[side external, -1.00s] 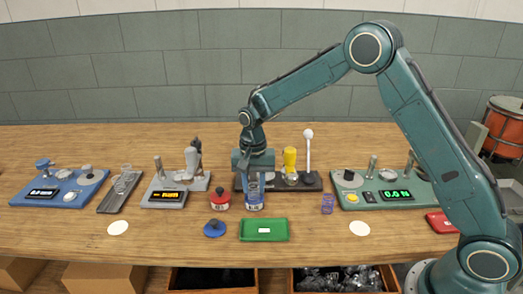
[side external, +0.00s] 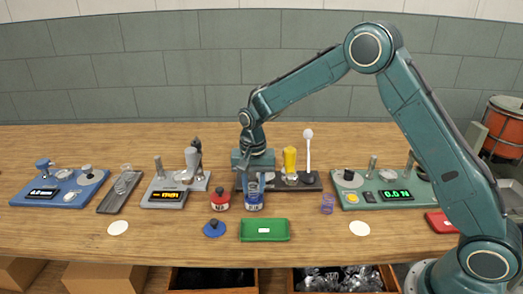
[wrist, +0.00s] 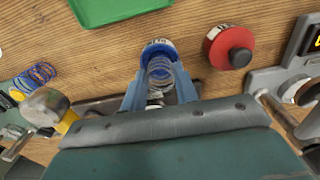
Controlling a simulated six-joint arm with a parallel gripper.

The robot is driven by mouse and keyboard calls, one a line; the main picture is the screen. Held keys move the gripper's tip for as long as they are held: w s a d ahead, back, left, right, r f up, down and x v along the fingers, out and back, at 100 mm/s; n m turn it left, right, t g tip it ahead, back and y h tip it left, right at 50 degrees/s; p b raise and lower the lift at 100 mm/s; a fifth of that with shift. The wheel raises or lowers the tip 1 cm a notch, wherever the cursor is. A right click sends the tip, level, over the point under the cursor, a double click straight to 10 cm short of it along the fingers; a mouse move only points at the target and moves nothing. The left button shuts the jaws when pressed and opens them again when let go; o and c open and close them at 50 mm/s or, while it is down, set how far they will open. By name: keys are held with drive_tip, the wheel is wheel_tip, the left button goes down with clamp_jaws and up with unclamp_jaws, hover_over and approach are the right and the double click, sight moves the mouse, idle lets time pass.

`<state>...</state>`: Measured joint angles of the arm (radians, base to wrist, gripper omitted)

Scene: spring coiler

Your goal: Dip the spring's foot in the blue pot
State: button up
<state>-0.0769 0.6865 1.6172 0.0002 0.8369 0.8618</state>
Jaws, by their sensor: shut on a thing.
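The blue pot (side external: 254,204) stands upright and open near the middle of the bench. My gripper (side external: 253,184) is directly above it, pointing down. In the wrist view my gripper (wrist: 160,92) has its blue fingers shut on a silvery spring (wrist: 160,72). The spring's lower end lies over the blue mouth of the pot (wrist: 159,47), within its rim. I cannot tell how deep the foot is or whether it touches the dip.
The red pot (side external: 220,201) with its lid on stands just left. A blue lid (side external: 213,229) and a green tray (side external: 264,230) lie in front. A dark stand with a yellow-handled tool (side external: 290,162) is behind right. A blue-purple spring (side external: 327,204) stands farther right.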

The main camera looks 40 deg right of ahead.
sight(254, 186)
idle(0.4)
drive_tip(key=shift+r, duration=3.5)
drive_tip(key=s+d+r+n, duration=0.3)
drive_tip(key=s+d+n, duration=0.1)
drive_tip(key=n, duration=0.1)
drive_tip(key=shift+n, duration=0.3)
